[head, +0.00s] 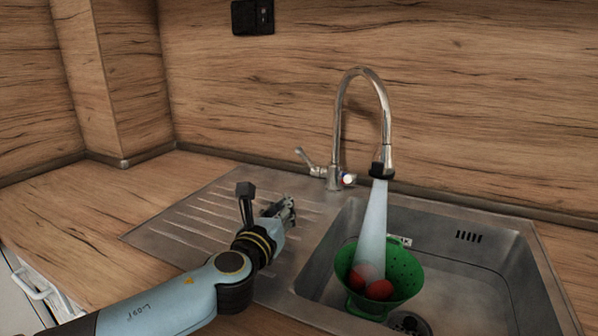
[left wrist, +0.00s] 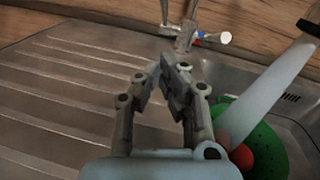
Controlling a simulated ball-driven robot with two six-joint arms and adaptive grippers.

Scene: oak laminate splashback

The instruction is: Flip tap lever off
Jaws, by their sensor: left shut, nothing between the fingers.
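A chrome tap (head: 337,130) with a tall curved spout stands behind the sink, and water streams from its nozzle. Its lever (head: 305,159) sticks up and to the left from the tap's base. In the left wrist view the tap's base (left wrist: 187,35) is at the top, beyond my fingertips. My left gripper (head: 287,207) is over the ribbed drainer, in front of the tap and apart from the lever. In the left wrist view the fingers of my left gripper (left wrist: 170,75) are together and hold nothing. My right gripper is not in view.
A green colander (head: 403,275) with red round items (head: 378,290) sits in the sink basin (head: 465,290) under the water stream (head: 374,220). The ribbed drainer (head: 190,225) is clear. A black socket (head: 252,17) is on the wooden wall behind.

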